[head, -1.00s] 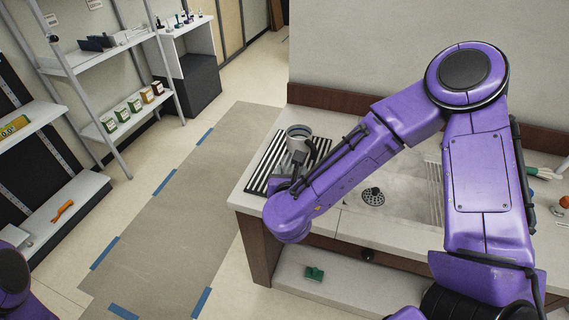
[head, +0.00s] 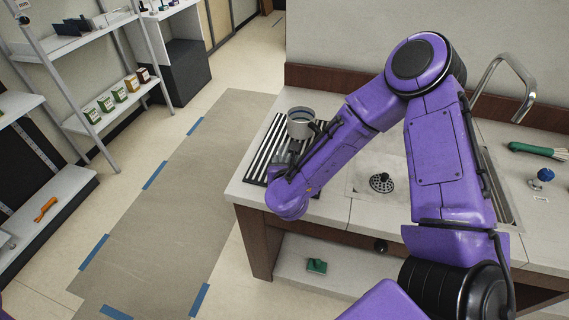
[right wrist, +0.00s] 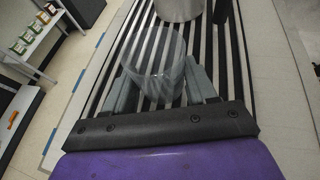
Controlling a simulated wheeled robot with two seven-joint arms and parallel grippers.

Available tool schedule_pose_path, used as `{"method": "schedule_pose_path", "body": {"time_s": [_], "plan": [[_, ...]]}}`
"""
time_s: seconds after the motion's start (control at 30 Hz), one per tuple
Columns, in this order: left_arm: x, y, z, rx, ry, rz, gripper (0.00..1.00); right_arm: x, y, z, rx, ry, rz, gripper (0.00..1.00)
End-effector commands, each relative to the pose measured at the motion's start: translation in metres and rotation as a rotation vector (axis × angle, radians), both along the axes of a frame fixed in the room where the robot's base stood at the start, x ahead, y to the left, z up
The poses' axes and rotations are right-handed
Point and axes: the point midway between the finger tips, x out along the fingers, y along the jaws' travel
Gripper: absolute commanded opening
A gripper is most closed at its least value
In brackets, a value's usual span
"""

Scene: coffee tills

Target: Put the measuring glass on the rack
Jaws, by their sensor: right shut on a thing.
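The measuring glass (right wrist: 155,62) is a clear, see-through cup in the right wrist view. It stands between the two grey fingers of my right gripper (right wrist: 162,88), which is shut on it. The rack (right wrist: 100,95) is a set of dark bars over a pale surface, directly below the glass. Whether the glass touches the bars I cannot tell. In the head view the rack (head: 262,160) lies at the left end of the counter. My right forearm and wrist partly cover it, and I cannot make out the glass there. My left gripper is not in view.
A metal pitcher (head: 299,124) with a dark handle stands on the rack, beyond the glass. It also shows in the right wrist view (right wrist: 180,8). A sink (head: 400,165) and a tap (head: 505,75) are to the right. A green-handled brush (head: 535,150) lies on the counter.

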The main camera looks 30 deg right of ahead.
Motion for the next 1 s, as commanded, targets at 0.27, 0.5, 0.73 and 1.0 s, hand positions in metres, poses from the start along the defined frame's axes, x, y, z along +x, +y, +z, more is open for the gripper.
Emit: {"method": "schedule_pose_path", "body": {"time_s": [0.27, 0.5, 0.73, 1.0], "plan": [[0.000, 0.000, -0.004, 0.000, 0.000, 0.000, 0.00, 0.001, 0.002, -0.004, 0.000, -0.001, 0.003, 0.82], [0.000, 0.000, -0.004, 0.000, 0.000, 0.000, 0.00, 0.002, 0.003, -0.003, 0.000, -0.001, 0.005, 0.82], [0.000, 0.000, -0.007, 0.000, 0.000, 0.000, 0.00, -0.016, 0.016, 0.008, 0.001, -0.001, 0.009, 0.82], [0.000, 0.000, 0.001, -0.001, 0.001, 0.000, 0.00, -0.072, 0.053, 0.048, -0.006, 0.004, 0.007, 0.82]]}}
